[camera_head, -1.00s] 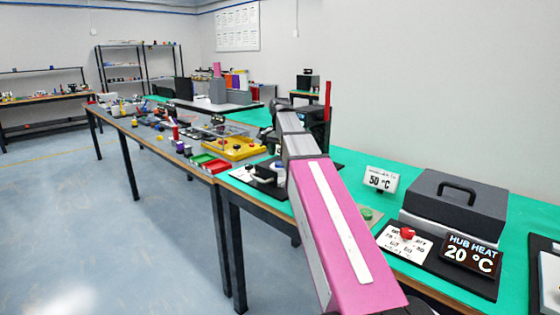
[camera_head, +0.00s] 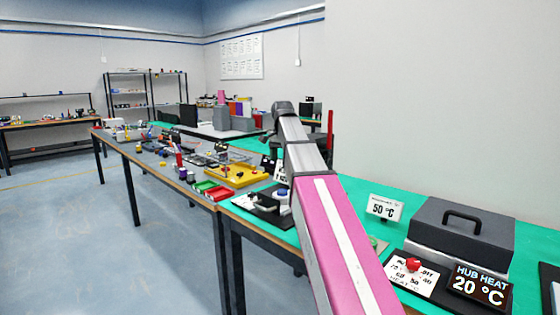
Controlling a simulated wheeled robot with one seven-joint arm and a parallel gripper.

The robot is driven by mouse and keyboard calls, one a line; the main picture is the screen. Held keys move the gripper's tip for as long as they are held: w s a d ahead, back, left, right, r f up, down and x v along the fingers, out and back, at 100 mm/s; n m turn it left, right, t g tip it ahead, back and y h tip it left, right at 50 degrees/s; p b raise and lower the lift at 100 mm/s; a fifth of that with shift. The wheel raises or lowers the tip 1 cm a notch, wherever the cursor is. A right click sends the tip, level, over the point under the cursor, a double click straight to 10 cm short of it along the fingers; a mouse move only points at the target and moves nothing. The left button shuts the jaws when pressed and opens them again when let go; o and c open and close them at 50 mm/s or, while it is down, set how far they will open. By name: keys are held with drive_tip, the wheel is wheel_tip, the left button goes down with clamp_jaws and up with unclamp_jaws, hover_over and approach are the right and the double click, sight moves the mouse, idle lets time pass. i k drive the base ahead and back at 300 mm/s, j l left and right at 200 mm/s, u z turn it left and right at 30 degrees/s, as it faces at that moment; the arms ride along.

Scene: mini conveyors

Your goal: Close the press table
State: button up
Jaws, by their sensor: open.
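My arm reaches from the lower right up to the middle of the head view, with a pink-sided link, a grey link and a dark joint at the top. My gripper cannot be made out; it is hidden beyond the arm or out of frame. No station is clearly marked as the press table. A small station on a black base (camera_head: 264,207), with a white label and a pale round part, sits on the green-topped bench (camera_head: 362,190), just left of my arm and partly covered by it. Behind the arm, a dark device with an upright red bar (camera_head: 330,128) is mostly hidden.
Right of my arm stand a 50 °C sign (camera_head: 384,207), a dark handled box (camera_head: 462,232), a red knob (camera_head: 413,264) and a HUB HEAT 20 °C display (camera_head: 480,285). A yellow tray (camera_head: 240,181) and red tray (camera_head: 219,194) lie left. The floor at left is clear.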

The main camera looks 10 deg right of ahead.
sight(278, 205)
drive_tip(key=k+j, duration=0.15)
drive_tip(key=k, duration=0.35)
drive_tip(key=k+j, duration=0.1)
drive_tip(key=k, duration=0.4)
